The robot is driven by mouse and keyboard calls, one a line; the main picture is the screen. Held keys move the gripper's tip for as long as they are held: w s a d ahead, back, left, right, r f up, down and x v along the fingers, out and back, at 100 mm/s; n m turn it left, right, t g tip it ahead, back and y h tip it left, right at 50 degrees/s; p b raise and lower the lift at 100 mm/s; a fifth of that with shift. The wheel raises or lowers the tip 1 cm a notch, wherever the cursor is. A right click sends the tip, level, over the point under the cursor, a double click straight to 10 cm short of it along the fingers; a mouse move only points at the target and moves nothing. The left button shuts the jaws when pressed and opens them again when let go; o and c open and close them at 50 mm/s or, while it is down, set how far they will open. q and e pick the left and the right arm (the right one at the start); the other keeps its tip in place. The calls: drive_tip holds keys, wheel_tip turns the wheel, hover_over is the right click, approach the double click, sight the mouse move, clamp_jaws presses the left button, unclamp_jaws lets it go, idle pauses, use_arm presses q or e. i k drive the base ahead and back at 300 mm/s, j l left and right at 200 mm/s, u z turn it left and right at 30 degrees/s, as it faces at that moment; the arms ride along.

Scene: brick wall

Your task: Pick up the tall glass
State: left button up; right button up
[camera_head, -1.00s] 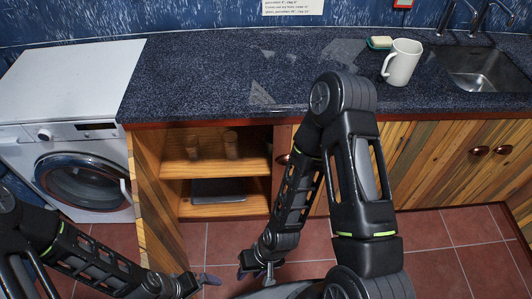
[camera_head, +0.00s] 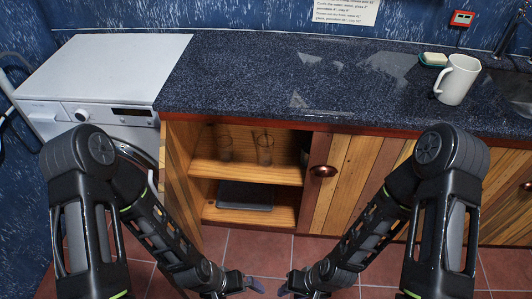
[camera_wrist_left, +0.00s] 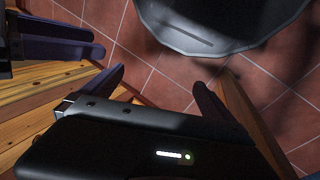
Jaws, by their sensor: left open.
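Two clear glasses stand on the upper shelf of the open cabinet in the head view. The right glass (camera_head: 265,149) looks slightly taller than the left glass (camera_head: 226,149). They stand upright a small gap apart. My left gripper (camera_head: 257,285) is low in front of the cabinet, well below the glasses and apart from them. In the left wrist view the left gripper (camera_wrist_left: 155,88) has its fingers spread with nothing between them. My right gripper (camera_head: 285,287) is close beside it, and its jaw opening is unclear. No glass shows in the wrist view.
A dark flat object (camera_head: 246,196) lies on the lower shelf (camera_head: 285,215). A wooden door (camera_head: 345,170) with a round knob borders the opening on the right. A white mug (camera_head: 458,80) and a soap dish (camera_head: 433,60) stand on the counter (camera_head: 240,75). A washing machine (camera_head: 105,75) is left.

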sight(265, 143)
drive_tip(key=l+z, duration=0.1)
drive_tip(key=l, duration=0.65)
drive_tip(key=i+l, duration=0.1)
drive_tip(key=l, duration=0.65)
drive_tip(key=i+l+z, duration=0.15)
drive_tip(key=l, duration=0.6)
drive_tip(key=k, duration=0.05)
